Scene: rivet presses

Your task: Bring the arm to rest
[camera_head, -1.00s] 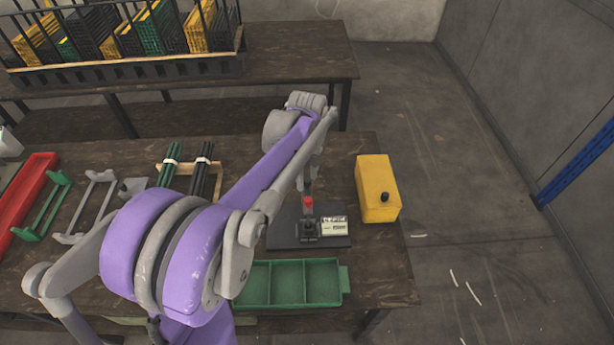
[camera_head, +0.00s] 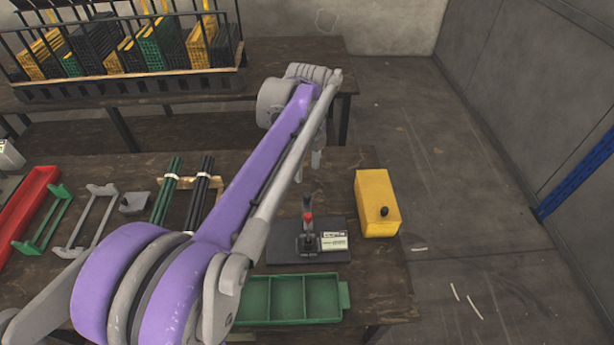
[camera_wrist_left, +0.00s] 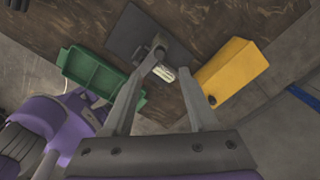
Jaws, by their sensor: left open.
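My left arm's purple and grey links cross the head view. My left gripper (camera_head: 310,165) hangs from the arm's far end, above the table and behind the rivet press (camera_head: 308,240). In the left wrist view its two fingers (camera_wrist_left: 167,70) are spread apart with nothing between them. The press stands on a dark base plate with a red-marked lever and a white label. The press also shows in the left wrist view (camera_wrist_left: 158,45), beyond the fingertips. My right gripper is not in either view.
A yellow box (camera_head: 376,204) with a black knob stands right of the press. A green compartment tray (camera_head: 345,295) lies in front. Green and black rods (camera_head: 200,190), frames and a red tray (camera_head: 22,205) are at left. A rack (camera_head: 130,87) stands on the back table.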

